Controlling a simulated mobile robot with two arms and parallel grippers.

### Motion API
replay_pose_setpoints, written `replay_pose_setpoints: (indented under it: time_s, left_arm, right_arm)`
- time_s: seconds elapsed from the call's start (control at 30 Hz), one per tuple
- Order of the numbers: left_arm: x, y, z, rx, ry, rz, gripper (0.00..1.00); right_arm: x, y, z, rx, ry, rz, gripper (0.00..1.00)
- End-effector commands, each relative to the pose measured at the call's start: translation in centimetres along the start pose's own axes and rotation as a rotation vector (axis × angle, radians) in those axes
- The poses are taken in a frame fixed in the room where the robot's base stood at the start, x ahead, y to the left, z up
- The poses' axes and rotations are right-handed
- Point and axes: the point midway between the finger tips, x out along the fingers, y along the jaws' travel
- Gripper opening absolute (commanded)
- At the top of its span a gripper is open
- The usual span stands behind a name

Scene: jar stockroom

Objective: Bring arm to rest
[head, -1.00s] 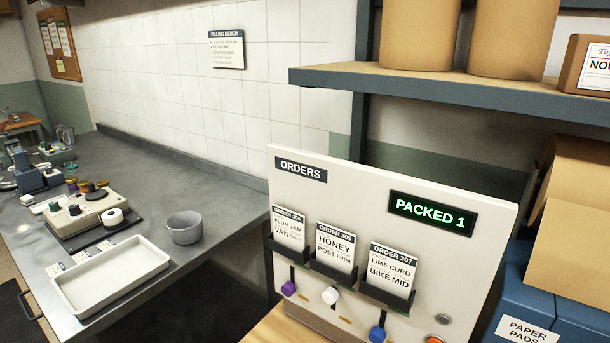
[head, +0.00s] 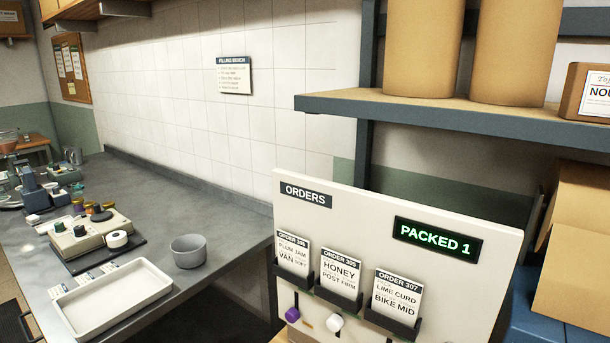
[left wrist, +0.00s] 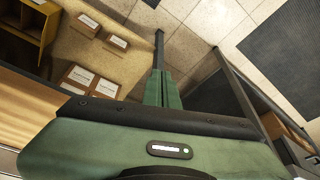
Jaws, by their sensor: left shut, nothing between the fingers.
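My left gripper (left wrist: 159,36) shows in the left wrist view, its green hand at the bottom and its narrow fingers pointing up the picture. The fingers are together and empty, with open floor behind the tips. Neither arm shows in the head view, and my right gripper is in neither view.
The order board (head: 405,255) with several cards stands at the front right, below a shelf (head: 450,112). The grey bench (head: 140,215) on the left bears a white tray (head: 110,300) and a grey bowl (head: 188,252). The left wrist view shows small brown boxes (left wrist: 80,75) and tiled floor (left wrist: 210,30).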

Motion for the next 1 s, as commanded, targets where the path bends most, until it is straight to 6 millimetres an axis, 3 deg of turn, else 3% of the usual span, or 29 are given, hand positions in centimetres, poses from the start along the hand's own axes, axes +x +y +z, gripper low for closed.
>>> replay_pose_setpoints:
  time_s: [0.37, 0.53, 0.67, 0.8, 1.0]
  left_arm:
    - [9.7, 0.5, 1.7, 0.008, -0.040, 0.009, 0.00]
    - [16.1, 0.9, 4.4, 0.014, -0.070, 0.014, 0.00]
    - [22.1, 1.2, 8.5, 0.019, -0.101, 0.017, 0.00]
    - [27.4, 1.5, 14.0, 0.027, -0.134, 0.022, 0.00]
    - [31.9, 1.7, 22.7, 0.037, -0.177, 0.026, 0.00]
  right_arm:
    - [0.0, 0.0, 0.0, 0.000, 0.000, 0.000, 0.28]
    - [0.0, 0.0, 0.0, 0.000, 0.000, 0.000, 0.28]
    - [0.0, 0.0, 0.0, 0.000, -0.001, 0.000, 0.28]
    - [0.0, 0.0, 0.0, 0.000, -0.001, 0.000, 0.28]
    - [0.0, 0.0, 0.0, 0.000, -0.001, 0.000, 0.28]
